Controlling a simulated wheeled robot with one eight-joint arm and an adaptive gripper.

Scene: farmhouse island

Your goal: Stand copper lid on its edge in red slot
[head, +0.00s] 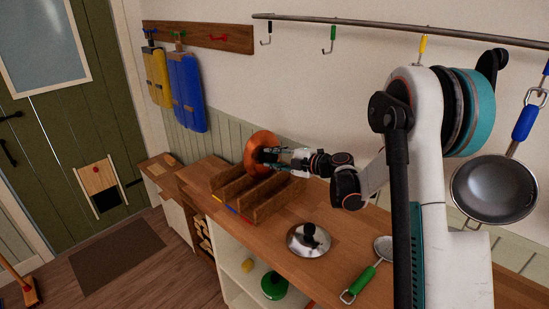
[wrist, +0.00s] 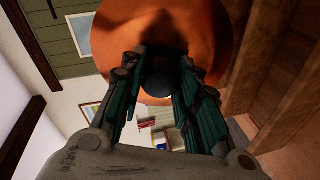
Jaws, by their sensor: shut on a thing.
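The copper lid (head: 257,152) is upright on its edge, over the back part of the wooden slotted rack (head: 268,209). My gripper (head: 271,156) is shut on the lid's dark knob, to the right of the lid. In the wrist view the lid (wrist: 205,25) fills the top, with its knob (wrist: 160,80) between the two fingers (wrist: 161,88). The rack has several wooden dividers, with yellow, blue and red marks along its front; the red mark (head: 246,222) is small and hard to make out. I cannot tell whether the lid touches the rack.
A steel lid (head: 300,246) with a black knob lies on the wooden counter (head: 335,270) in front of the rack. A green-handled strainer (head: 362,281) lies nearer. A green lid (head: 273,288) is on the shelf below.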

